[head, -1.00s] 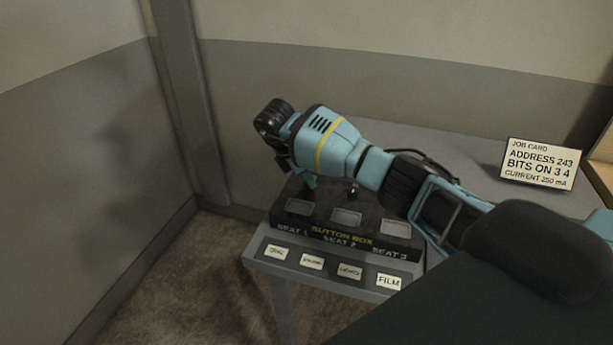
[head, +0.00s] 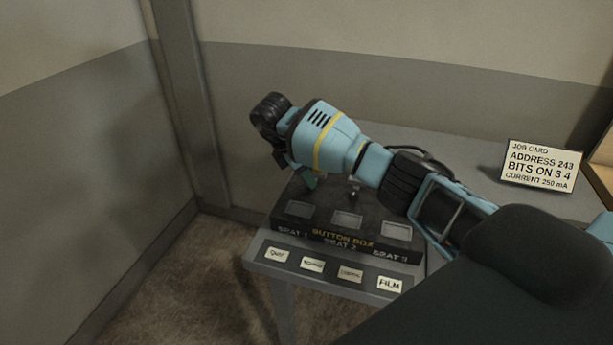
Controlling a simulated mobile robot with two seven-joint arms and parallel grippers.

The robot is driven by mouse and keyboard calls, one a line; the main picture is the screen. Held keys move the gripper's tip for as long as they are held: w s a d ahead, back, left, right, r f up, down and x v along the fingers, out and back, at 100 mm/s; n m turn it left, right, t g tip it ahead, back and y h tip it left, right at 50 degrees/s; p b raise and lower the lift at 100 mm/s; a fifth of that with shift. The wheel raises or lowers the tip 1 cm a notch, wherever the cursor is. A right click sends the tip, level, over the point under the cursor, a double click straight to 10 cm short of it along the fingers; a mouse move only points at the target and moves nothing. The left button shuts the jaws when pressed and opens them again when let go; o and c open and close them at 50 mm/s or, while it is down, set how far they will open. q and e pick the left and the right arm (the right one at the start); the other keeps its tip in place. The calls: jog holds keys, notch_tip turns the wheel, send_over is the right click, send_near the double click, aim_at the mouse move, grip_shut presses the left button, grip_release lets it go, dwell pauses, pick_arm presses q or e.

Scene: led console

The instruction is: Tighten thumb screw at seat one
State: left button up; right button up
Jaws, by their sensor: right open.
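The black button box (head: 384,250) stands on the grey table, with labels for seat 1, seat 2 and seat 3 along its front. Seat 1 (head: 299,209) is the leftmost window. A small metallic thumb screw (head: 353,190) stands behind the seat 2 window. No screw shows at seat one; my right gripper and wrist cover the area behind that window. My right gripper (head: 309,181) points down there, open, with only a teal finger part showing. Whether it touches a screw is hidden. My left gripper is out of view.
Several small label cards (head: 312,265) lie along the table's front edge (head: 262,265). A job card (head: 540,165) stands at the back right. A dark cable runs behind my right arm. Walls close in at the left and back.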

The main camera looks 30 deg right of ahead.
aim_at(297, 193)
jog(key=v, duration=0.6)
jog(key=shift+f, duration=0.1)
dwell(0.4)
